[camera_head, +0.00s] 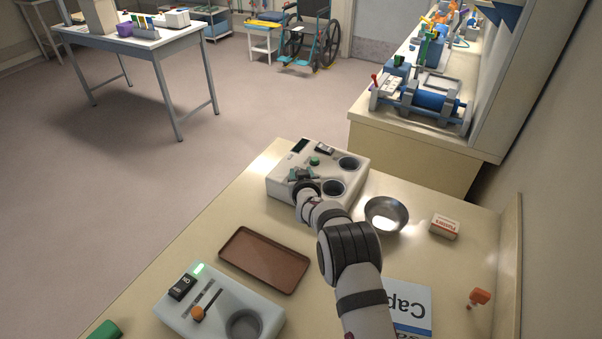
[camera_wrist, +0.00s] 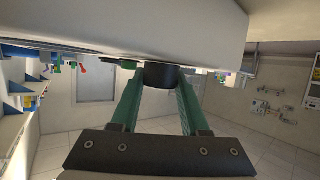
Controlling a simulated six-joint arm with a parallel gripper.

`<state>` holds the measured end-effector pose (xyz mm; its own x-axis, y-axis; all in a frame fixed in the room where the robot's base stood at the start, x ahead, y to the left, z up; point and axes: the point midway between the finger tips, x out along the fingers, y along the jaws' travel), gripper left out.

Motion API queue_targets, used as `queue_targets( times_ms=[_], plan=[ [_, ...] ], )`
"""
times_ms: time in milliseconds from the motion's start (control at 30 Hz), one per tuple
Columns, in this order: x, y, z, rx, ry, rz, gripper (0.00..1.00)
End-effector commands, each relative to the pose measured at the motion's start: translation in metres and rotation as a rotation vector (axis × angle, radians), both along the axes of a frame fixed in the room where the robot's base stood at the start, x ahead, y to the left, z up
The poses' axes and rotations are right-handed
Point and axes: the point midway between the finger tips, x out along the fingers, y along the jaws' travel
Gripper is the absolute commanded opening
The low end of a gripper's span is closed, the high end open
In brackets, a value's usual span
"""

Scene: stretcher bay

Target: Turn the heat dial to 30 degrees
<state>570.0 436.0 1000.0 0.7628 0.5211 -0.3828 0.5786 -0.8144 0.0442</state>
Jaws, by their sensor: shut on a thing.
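A white device (camera_head: 285,187) with two round wells, a green button (camera_head: 314,161), a dark display and a black rocker switch stands at the far end of the bench. My gripper (camera_head: 302,174) is at its near left part. In the wrist view, a dark round dial (camera_wrist: 161,75) sticks out of the white device (camera_wrist: 205,30) between the green fingers of my gripper (camera_wrist: 160,80). The fingers are shut on the dial. The green button also shows beside it (camera_wrist: 128,64). The dial's markings and pointer are hidden, and the display's reading is too small to make out.
A metal bowl (camera_head: 386,214) and a small box (camera_head: 444,226) stand right of my arm. A brown tray (camera_head: 264,260) and a second device (camera_head: 180,313) with an orange slider knob (camera_head: 197,313) lie left.

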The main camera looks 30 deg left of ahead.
Motion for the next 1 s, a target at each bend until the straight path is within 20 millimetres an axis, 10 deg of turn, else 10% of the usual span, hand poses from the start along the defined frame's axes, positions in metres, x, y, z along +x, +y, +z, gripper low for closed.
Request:
queue_targets(
  times_ms=[100,1000],
  plan=[
    [0.0,0.0,0.0001,0.0,0.0,0.0,0.0],
    [0.0016,-0.0002,0.0032,0.003,-0.005,0.365,0.0]
  ],
)
